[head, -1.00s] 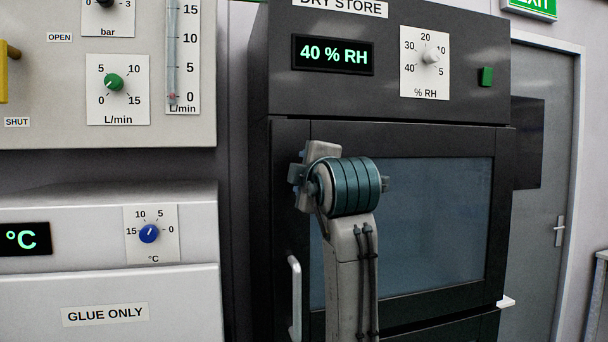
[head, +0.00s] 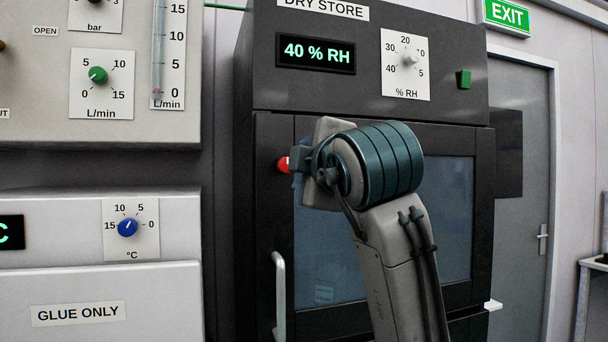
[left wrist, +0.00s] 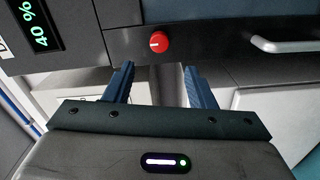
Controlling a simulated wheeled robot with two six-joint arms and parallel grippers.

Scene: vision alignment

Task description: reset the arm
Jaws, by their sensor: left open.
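My arm (head: 385,220) rises from the bottom of the head view in front of the dark dry store cabinet (head: 262,70). Its gripper is hidden there behind the wrist. In the left wrist view my left gripper (left wrist: 158,75) is open, with nothing between its two blue fingers. A red knob (left wrist: 159,42) on a dark panel shows beyond the fingertips, apart from them. My right gripper is not in view.
The dry store display (head: 316,53) reads 40 % RH, beside a grey dial knob (head: 409,60) and a green button (head: 464,80). A white cabinet with a blue knob (head: 127,227) stands left. A door handle (head: 279,295) projects near my arm. A grey door (head: 522,220) is at right.

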